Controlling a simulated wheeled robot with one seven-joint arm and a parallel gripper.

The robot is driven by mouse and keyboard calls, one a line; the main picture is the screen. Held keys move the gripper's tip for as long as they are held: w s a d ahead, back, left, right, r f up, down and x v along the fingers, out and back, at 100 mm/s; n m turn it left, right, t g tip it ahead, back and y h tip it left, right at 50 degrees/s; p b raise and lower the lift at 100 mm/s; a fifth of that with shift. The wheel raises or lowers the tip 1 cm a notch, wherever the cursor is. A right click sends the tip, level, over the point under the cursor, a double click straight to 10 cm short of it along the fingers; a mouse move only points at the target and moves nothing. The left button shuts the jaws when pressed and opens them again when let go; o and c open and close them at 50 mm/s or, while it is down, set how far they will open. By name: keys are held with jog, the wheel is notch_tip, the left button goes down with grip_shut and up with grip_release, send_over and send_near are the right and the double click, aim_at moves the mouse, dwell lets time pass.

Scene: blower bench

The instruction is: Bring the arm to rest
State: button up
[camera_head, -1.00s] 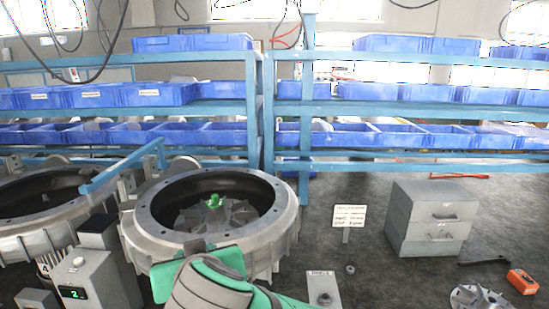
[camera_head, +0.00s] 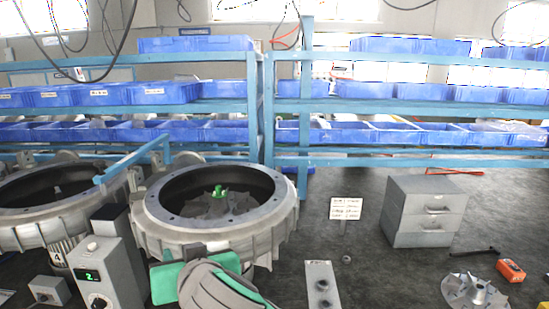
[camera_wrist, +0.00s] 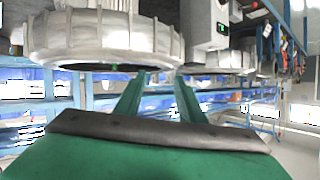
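My gripper (camera_wrist: 160,78) shows in the wrist view with two green fingers apart and nothing between them. In the head view my grey and green arm is folded low at the bottom centre, in front of the near blower housing (camera_head: 149,226); the fingertips cannot be made out there. The housing is a round grey ring with an impeller and a green piece (camera_head: 218,191) inside. It also shows inverted at the top of the wrist view (camera_wrist: 100,38), beyond the fingers.
A second housing (camera_head: 30,230) stands at the left. A grey box with a green display (camera_head: 105,270) is close left of my arm. At the right are a drawer cabinet (camera_head: 425,212), a loose impeller (camera_head: 474,291) and an orange box (camera_head: 511,271). Blue shelving (camera_head: 400,106) spans the back.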

jog(key=d+f+m+t, duration=0.2)
jog(key=f+m+t, duration=0.15)
jog(key=f, duration=0.35)
jog(key=d+f+m+t, duration=0.25)
jog(key=f+m, duration=0.25)
jog(key=f, duration=0.3)
jog(key=s+d+f+m+h, duration=0.1)
jog(key=s+d+f+h, duration=0.1)
jog(key=s+f, duration=0.3)
jog(key=s+d+f+m+h, duration=0.1)
jog(key=s+d+f+h, duration=0.15)
jog(key=f, duration=0.55)
jog(key=s+d+f+n, duration=0.2)
jog(key=s+d+f, duration=0.1)
jog(key=s, duration=0.6)
jog(key=s+d+f+n+g+h, duration=0.1)
jog(key=s+f, duration=0.3)
jog(key=s, duration=0.5)
jog(key=s+d+f+n+g+h, duration=0.1)
jog(key=s+d+f+n, duration=0.2)
jog(key=s, duration=0.6)
jog(key=shift+d+f, duration=0.15)
jog(key=shift+d, duration=0.65)
